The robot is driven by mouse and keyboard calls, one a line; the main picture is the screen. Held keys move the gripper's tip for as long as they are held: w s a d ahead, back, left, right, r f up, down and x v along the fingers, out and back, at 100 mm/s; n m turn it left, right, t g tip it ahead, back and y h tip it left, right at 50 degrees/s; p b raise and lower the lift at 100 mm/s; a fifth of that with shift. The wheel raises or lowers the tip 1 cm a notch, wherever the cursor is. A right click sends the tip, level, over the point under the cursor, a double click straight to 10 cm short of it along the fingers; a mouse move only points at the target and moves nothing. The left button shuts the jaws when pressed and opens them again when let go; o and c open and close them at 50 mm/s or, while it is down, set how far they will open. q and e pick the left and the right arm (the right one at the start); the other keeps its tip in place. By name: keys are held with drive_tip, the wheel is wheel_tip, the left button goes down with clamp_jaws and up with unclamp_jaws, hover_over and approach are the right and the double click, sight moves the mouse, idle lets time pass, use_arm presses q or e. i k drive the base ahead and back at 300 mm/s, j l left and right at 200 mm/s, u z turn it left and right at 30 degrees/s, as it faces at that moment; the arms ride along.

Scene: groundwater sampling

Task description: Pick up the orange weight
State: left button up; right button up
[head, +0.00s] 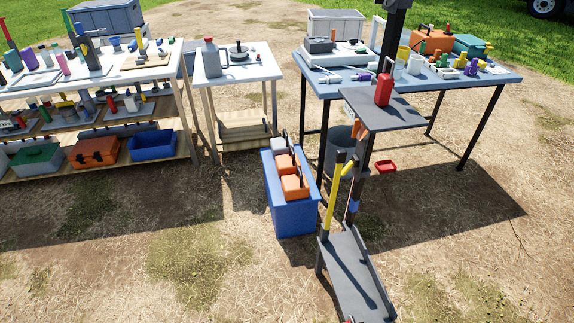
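Two orange blocks with dark upright handles, which look like orange weights, sit in the top of a blue box (292,220) on the ground in the middle of the head view. The farther orange weight (284,166) is behind the nearer orange weight (294,188). A grey block (278,145) sits behind them in the same box. I cannot tell from the picture which orange one is meant. Neither of my grippers is in view.
A dark stand (352,272) with a yellow-handled tool (333,205) is right of the box. A small shelf (385,113) holds a red object (384,90). A blue table (460,88) is behind right, a white table (236,72) behind left. Ground left of the box is clear.

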sight(285, 164)
drive_tip(key=z, duration=0.95)
drive_tip(key=i+j+z, duration=0.15)
drive_tip(key=j+z, duration=0.2)
drive_tip(key=i+j+z, duration=0.1)
drive_tip(key=j+z, duration=0.6)
drive_tip(key=j, duration=0.45)
drive_tip(key=j+z, duration=0.35)
drive_tip(key=j, duration=1.4)
drive_tip(key=k+j+z, duration=0.1)
drive_tip(key=j, duration=0.95)
